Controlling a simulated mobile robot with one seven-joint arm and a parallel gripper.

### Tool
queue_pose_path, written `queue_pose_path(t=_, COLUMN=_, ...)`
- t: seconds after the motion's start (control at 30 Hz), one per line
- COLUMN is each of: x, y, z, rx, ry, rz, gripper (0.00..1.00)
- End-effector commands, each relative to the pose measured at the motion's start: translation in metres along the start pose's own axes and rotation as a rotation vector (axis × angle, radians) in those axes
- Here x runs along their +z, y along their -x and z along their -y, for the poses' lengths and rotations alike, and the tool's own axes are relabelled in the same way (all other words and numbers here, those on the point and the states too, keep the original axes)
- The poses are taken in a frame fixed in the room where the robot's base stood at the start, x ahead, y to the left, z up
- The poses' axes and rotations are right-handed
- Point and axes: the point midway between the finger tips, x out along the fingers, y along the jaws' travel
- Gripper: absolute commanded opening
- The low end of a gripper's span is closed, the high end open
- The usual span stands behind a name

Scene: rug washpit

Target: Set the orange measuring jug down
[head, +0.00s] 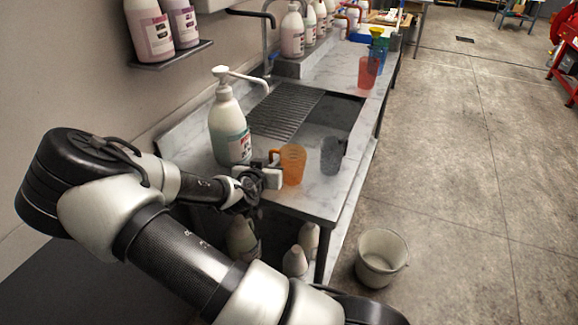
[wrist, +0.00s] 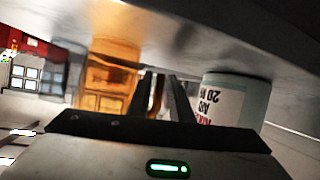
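The orange measuring jug (head: 292,165) stands upright at the near end of the marble counter, its handle on the left towards my gripper. My gripper (head: 268,174) is just left of the jug, low over the counter. In the wrist view, which is upside down, the jug (wrist: 108,80) is left of the fingers (wrist: 161,88). The fingers have a narrow gap between them and appear shut on the jug's handle. The handle is mostly hidden by the fingers. The jug's base looks to be at the counter surface, but exact contact is hard to see.
A white pump bottle (head: 228,130) stands close behind my gripper; it also shows in the wrist view (wrist: 238,98). A grey jug (head: 332,155) is right of the orange one. A sink (head: 335,115) lies behind, a red jug (head: 368,71) farther back. A bucket (head: 381,257) is on the floor.

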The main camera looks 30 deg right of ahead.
Motion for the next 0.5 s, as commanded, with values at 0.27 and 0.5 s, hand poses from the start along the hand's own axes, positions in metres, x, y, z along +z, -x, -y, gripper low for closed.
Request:
queue_pose_path(t=0.27, x=0.0004, y=-0.0048, z=-0.0002, rx=0.0, ry=0.0, rz=0.001, gripper=0.19)
queue_pose_path(t=0.5, x=0.0003, y=-0.0046, z=-0.0003, rx=0.0, ry=0.0, rz=0.001, gripper=0.0)
